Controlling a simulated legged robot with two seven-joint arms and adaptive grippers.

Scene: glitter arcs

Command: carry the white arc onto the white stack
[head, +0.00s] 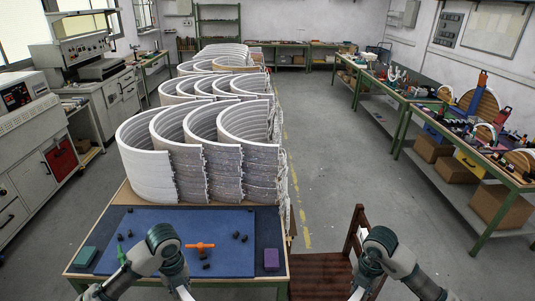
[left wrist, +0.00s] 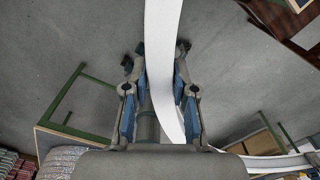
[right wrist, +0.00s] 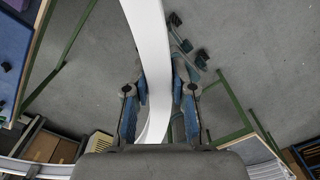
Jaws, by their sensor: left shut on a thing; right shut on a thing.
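The white arc shows in the left wrist view (left wrist: 160,45) as a long pale curved strip running between the fingers of my left gripper (left wrist: 160,88). It shows the same way in the right wrist view (right wrist: 150,40), between the fingers of my right gripper (right wrist: 159,88). Both grippers are shut on it. In the head view only small pale bits of it show at the bottom edge, below my wrists; the rest is out of frame. White stacks of curved arcs (head: 225,170) stand ahead on a table, several side by side and in rows going back. Which one is meant I cannot tell.
Grey floor (head: 335,165) is open right of the stacks; a tool bench (head: 410,95) lines the right.

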